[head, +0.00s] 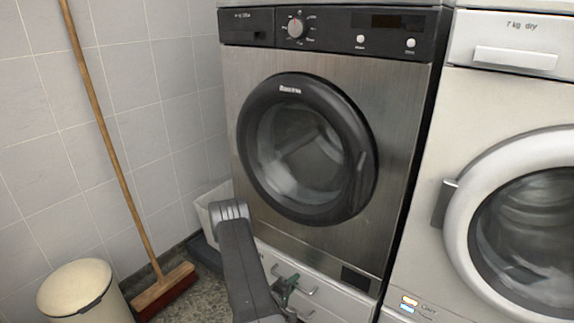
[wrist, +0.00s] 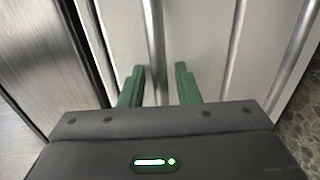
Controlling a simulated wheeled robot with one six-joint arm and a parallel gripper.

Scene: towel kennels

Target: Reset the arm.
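My gripper (head: 285,287) is low in front of the white drawer front (head: 325,297) under the dark washing machine, with my arm reaching down to it. In the wrist view its two green fingers (wrist: 159,78) stand apart, with nothing clamped between them. A metal bar (wrist: 154,45), seemingly a drawer handle, runs up the picture in line with the gap between the fingers. I cannot tell whether the fingers straddle it or whether they touch it. In the head view part of a handle (head: 308,292) shows just right of the gripper.
The dark washing machine (head: 406,140) has its round door shut. A white dryer (head: 457,100) stands close on its right. A white container (head: 204,210) is at the washer's left. A broom (head: 118,165) leans on the tiled wall beside a cream bin (head: 75,285).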

